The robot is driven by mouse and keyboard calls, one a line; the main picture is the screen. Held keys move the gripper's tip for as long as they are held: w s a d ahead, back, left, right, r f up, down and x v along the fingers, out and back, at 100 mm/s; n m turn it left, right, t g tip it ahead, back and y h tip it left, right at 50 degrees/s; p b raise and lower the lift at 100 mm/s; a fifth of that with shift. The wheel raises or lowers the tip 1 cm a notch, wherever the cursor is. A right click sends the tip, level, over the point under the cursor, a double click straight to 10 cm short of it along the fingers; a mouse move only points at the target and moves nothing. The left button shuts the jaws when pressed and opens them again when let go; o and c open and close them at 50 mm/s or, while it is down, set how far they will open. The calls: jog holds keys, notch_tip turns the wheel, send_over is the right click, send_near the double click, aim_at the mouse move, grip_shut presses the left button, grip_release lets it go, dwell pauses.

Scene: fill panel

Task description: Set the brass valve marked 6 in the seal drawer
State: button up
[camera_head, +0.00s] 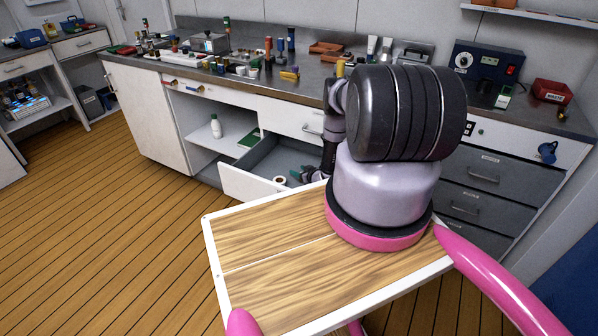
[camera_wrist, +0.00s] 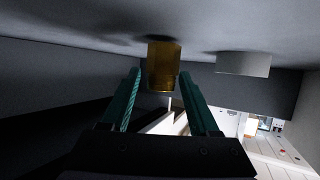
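In the wrist view a brass block-like piece (camera_wrist: 163,65) stands against the grey drawer floor, just beyond and between my fingertips; no mark 6 is readable on it. My gripper (camera_wrist: 162,80) has its teal fingers apart, with a small gap seen on each side of the brass piece. In the head view my gripper (camera_head: 302,175) reaches down into the pulled-out drawer (camera_head: 245,185) under the bench. The brass piece cannot be made out there.
A white cylinder (camera_wrist: 243,63) stands beside the brass piece; a white roll-like thing (camera_head: 279,180) shows in the drawer. Dark drawer walls (camera_wrist: 65,125) are close around the gripper. The bench top (camera_head: 310,75) above is crowded with small objects.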

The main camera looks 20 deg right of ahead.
jog(key=shift+r, duration=0.15)
jog(key=shift+r, duration=0.35)
jog(key=v, duration=1.2)
jog(key=shift+r, duration=0.1)
